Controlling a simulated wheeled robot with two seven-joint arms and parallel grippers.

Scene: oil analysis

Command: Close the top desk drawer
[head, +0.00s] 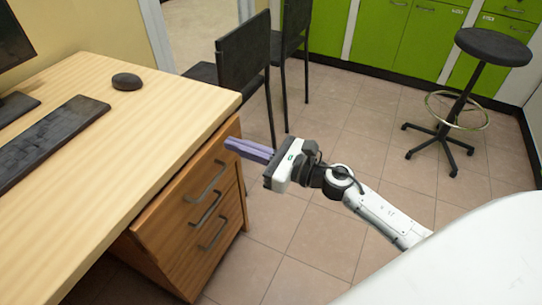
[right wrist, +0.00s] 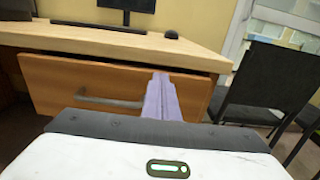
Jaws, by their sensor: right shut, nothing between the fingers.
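The top desk drawer (head: 178,192) has a wooden front and a grey bar handle (head: 207,183), under the light wood desk top. In the right wrist view, the drawer front (right wrist: 60,84) fills the middle, with its handle (right wrist: 110,101) left of my fingers. A dark gap shows above the front, which appears to stand out slightly. My right gripper (head: 230,145) has purple fingers shut with nothing between them. The fingertips (right wrist: 161,78) point at the drawer front near its right end, right of the handle. I cannot tell whether they touch. My left gripper is not in view.
Two lower drawers (head: 210,238) look shut. The desk top (head: 150,130) holds a mouse (head: 127,81), a keyboard (head: 45,140) and a monitor. Black chairs (head: 243,55) stand beyond the desk. A stool (head: 493,46) stands far right. Floor right of the drawers is clear.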

